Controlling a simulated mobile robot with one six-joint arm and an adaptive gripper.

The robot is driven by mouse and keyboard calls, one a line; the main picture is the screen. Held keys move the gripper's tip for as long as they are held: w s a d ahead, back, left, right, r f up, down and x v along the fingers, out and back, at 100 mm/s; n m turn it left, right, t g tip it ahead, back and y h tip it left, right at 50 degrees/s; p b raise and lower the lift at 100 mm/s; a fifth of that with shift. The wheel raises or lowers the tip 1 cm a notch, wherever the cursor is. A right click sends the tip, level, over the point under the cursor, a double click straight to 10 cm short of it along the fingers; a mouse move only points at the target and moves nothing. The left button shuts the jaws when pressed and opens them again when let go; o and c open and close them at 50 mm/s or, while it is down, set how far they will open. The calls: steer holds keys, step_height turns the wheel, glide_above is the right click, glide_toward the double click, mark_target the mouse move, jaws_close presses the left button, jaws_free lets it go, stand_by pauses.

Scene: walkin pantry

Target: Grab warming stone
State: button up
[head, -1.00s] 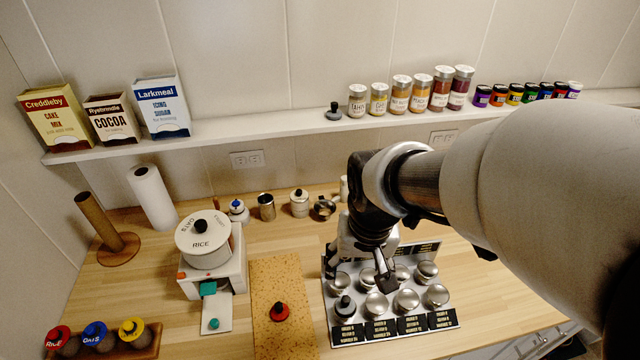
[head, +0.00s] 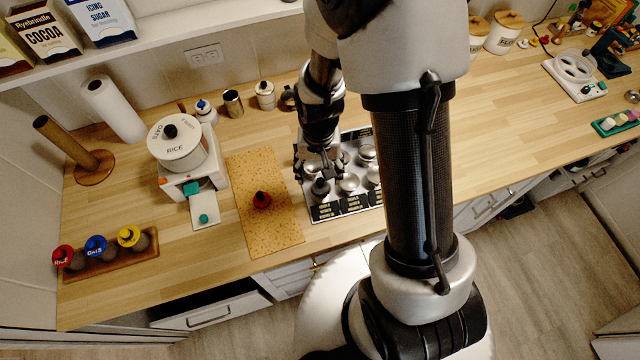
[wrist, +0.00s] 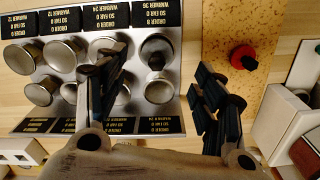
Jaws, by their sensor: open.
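A small dark grey piece with a black knob (head: 320,187), which looks like the warming stone, sits at the front left corner of the metal warmer tray (head: 317,216). In the wrist view the dark piece (wrist: 157,47) shows at the upper right of the tray. My gripper (head: 318,168) is open and empty above the tray's left side, just behind the stone in the head view. In the wrist view its fingers (wrist: 160,65) stand apart, with the stone between and beyond their tips. I cannot tell their height above it.
Several silver domed knobs (head: 348,184) crowd the tray beside the stone. A cork mat (head: 270,233) with a red-topped piece (head: 262,200) lies left of the tray. Counter right of my arm is partly clear.

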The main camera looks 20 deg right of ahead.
mark_target(320, 180)
steer(key=f, duration=0.4)
steer(key=f+b, duration=0.1)
steer(key=f, duration=0.2)
steer(key=shift+w+d, duration=0.25)
steer(key=shift+r, duration=0.1)
steer(key=shift+c, duration=0.4)
steer(key=c, duration=1.2)
steer(key=shift+c, duration=0.2)
